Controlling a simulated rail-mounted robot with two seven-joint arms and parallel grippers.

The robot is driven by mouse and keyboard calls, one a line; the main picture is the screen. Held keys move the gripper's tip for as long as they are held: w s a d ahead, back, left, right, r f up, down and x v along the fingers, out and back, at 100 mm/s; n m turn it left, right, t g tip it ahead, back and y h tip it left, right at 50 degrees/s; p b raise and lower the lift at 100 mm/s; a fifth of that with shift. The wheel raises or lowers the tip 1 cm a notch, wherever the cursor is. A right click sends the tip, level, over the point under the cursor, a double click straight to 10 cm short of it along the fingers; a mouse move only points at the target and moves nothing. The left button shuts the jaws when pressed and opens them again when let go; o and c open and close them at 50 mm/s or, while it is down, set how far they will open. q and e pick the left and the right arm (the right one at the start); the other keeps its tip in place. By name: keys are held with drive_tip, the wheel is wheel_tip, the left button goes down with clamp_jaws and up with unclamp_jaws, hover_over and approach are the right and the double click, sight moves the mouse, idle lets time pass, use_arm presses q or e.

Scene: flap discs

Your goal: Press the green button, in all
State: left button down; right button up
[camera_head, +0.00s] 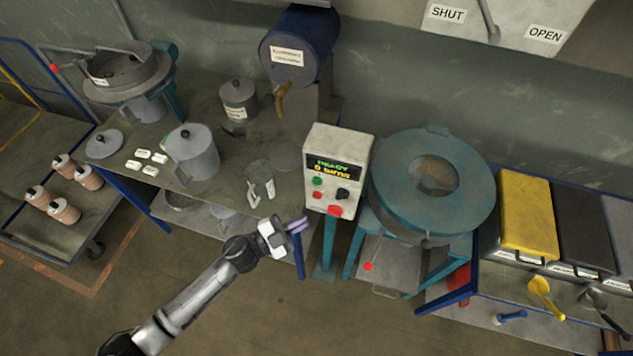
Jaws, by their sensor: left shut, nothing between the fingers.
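The green button (317,181) is on the front of a pale control box (339,142), below a dark display with green and yellow text that seems to read "READY" and "0 turns". Below and beside it are a red button, a black knob and a larger red button (335,211). My left gripper (300,225) is shut and empty. In the picture it is just left of the box's lower edge, below the green button, and appears apart from it. My right gripper is not in view.
A teal round machine (432,187) stands right of the box. Left of it, a bench holds a glass jug (260,181), a grey lidded pot (193,152) and small white labels. A blue drum (299,45) with a tap is behind. Yellow and black bins are at right.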

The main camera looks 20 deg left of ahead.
sight(317, 181)
use_arm(q)
drive_tip(key=w+b, duration=0.2)
drive_tip(key=w, duration=0.6)
drive_tip(key=shift+w+b, duration=0.35)
drive_tip(key=shift+b, duration=0.05)
drive_tip(key=shift+a, duration=0.1)
idle(0.9)
idle(0.6)
drive_tip(key=shift+w, duration=0.1)
drive_tip(key=shift+w, duration=0.35)
idle(0.4)
